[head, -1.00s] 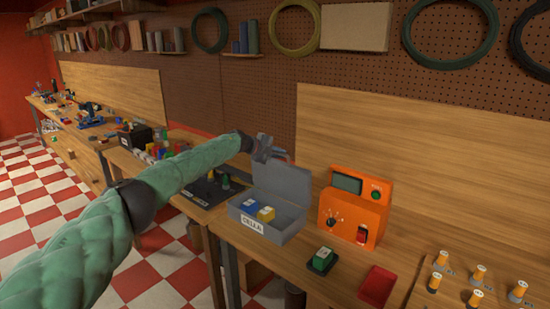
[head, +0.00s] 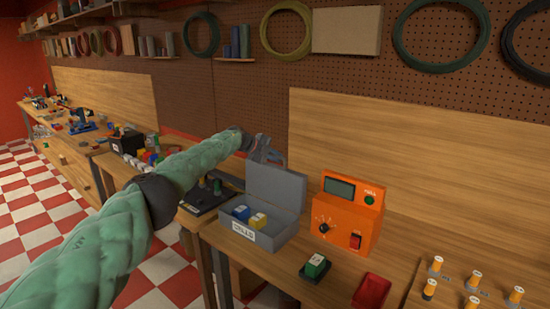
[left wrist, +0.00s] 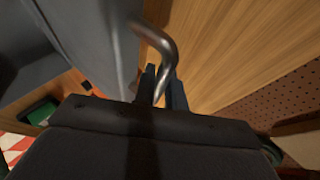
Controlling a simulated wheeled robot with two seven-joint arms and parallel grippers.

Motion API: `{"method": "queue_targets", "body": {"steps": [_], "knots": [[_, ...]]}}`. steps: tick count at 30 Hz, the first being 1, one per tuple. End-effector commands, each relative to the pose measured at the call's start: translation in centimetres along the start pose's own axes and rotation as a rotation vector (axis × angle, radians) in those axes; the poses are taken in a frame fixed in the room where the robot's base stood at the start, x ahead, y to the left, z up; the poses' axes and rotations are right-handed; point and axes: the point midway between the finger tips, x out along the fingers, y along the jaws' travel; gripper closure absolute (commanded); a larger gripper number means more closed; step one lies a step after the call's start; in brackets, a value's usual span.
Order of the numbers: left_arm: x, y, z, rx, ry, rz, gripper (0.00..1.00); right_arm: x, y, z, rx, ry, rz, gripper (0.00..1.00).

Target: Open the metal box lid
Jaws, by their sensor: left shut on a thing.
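The grey metal box (head: 285,234) stands on the workbench with a label on its front wall. Its lid (head: 278,187) is raised, standing roughly upright at the back, and the inside shows. A blue block (head: 240,212) and a yellow block (head: 258,220) lie in it. My left gripper (head: 268,153) is at the lid's top edge, behind its left corner. In the left wrist view a bent metal handle (left wrist: 160,42) runs between the dark fingers (left wrist: 163,88), which are shut on it. The grey lid surface (left wrist: 85,45) fills that view's upper left. My right gripper is not in view.
An orange instrument (head: 348,215) stands close to the right of the box. A green block on a dark base (head: 315,267) and a red tray (head: 371,291) lie in front of it. A dark panel (head: 205,197) lies left of the box. A pegboard wall rises behind.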

Motion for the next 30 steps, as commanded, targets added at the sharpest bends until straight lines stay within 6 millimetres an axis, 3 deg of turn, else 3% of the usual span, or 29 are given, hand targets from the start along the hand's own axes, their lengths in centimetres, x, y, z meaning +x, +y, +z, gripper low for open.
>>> {"method": "queue_targets", "body": {"steps": [2, 3, 6, 17, 27, 30], "knots": [[0.1, 0.0, -0.1, 0.000, 0.001, 0.000, 1.00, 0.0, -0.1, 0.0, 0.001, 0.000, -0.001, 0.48], [0.1, 0.1, -0.1, 0.000, 0.001, 0.000, 0.84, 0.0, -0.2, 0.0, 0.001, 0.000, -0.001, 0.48], [0.1, 0.1, 0.0, 0.000, 0.001, 0.000, 0.66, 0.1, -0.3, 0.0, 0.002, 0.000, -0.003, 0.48], [-0.3, 0.1, 0.0, 0.000, 0.001, 0.000, 0.66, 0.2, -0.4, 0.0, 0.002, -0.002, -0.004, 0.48], [-3.0, 0.3, 0.1, 0.001, 0.000, 0.000, 0.66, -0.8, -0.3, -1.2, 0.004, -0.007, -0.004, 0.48], [-4.1, 0.2, 0.1, 0.002, 0.001, 0.000, 0.66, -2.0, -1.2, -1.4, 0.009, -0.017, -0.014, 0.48]]}}
